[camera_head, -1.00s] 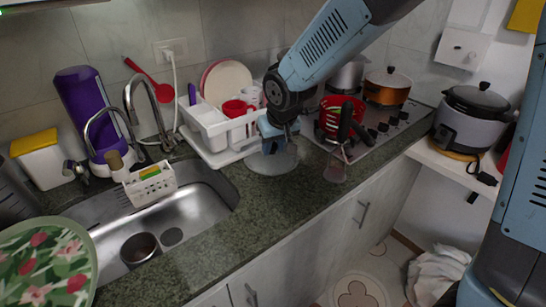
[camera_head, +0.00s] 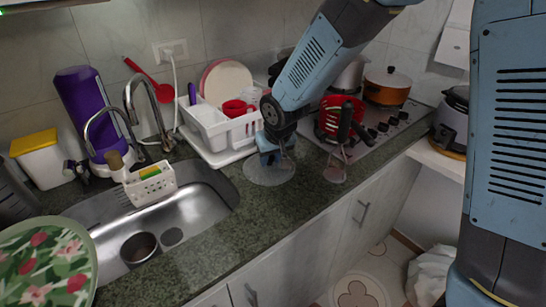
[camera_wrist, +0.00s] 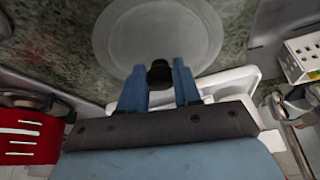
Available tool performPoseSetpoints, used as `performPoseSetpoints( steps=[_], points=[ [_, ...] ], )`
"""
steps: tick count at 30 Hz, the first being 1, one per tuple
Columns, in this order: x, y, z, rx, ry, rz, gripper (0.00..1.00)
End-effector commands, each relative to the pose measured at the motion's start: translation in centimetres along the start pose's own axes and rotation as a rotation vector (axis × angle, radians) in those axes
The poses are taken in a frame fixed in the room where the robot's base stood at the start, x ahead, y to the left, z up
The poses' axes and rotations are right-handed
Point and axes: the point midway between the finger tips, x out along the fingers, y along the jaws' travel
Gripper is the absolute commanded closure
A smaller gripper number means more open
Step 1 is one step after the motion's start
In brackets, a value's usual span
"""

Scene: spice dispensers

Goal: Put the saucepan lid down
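The saucepan lid (camera_head: 262,176) is a clear glass disc with a pale rim. In the head view it lies level at the counter, in front of the dish rack; I cannot tell whether it touches the counter. The wrist view shows its round glass (camera_wrist: 158,28) and its black knob (camera_wrist: 160,73). My gripper (camera_wrist: 160,82) has its blue fingers on either side of the knob, with no clear gap, so it looks shut on it. In the head view my gripper (camera_head: 273,155) points down over the lid, partly hiding it.
The white dish rack (camera_head: 213,133) stands just behind the lid. The sink (camera_head: 188,205) is to the left. A glass-like vessel (camera_head: 336,170) and a red holder (camera_head: 331,116) stand to the right, near the hob. The counter front of the lid (camera_head: 240,235) is clear.

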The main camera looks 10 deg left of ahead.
Motion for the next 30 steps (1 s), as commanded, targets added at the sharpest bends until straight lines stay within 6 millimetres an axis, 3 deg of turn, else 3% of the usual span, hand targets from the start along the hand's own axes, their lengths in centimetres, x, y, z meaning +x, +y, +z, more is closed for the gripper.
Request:
performPoseSetpoints(
  steps=[7,17,23,30],
  points=[
    [0.0,0.0,0.0,0.000,-0.001,0.000,0.43],
    [-0.4,0.1,-0.1,0.001,0.000,0.000,0.42],
    [-2.5,0.1,-0.1,0.001,0.003,0.000,0.42],
    [-6.5,0.1,-0.1,0.002,0.003,0.000,0.42]
  ],
)
